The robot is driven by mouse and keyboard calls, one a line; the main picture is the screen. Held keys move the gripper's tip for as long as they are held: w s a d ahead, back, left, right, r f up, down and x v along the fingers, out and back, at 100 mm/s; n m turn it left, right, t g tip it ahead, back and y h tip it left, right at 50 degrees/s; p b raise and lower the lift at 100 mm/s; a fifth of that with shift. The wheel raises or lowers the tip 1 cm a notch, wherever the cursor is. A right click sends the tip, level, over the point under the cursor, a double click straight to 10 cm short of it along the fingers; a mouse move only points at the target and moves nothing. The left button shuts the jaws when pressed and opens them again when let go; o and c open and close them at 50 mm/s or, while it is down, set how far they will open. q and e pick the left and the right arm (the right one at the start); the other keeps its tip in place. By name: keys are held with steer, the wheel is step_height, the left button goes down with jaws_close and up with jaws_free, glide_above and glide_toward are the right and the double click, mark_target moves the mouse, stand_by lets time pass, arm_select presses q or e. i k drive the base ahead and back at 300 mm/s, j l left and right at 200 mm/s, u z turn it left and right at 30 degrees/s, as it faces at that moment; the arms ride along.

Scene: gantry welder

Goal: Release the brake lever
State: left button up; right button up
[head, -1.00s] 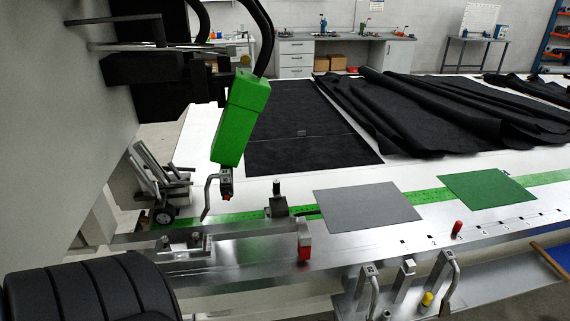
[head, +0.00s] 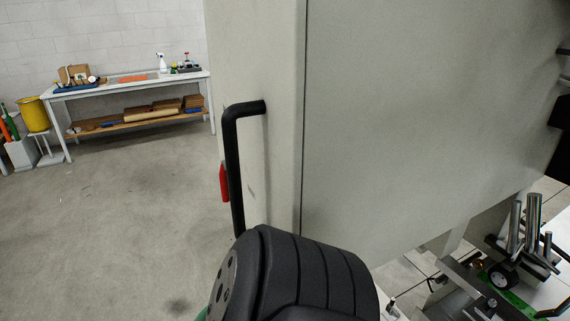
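A small red piece (head: 223,182) shows at the left edge of the pale gantry housing (head: 400,130), partly behind a black handle; it may be the brake lever, but I cannot tell for sure. The bent black handle (head: 235,165) is fixed to the housing and runs down behind a black padded shape. Neither of my grippers is in view, and nothing is seen touching the red piece or the handle.
The black ribbed, seat-like shape (head: 310,275) fills the bottom middle. Bare concrete floor (head: 110,220) lies open on the left. A white workbench (head: 140,85) stands by the back wall, with a yellow bin (head: 35,113) beside it. A small wheeled carriage (head: 500,277) is at lower right.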

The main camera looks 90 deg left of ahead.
mark_target(223, 173)
steer(key=u, duration=3.15)
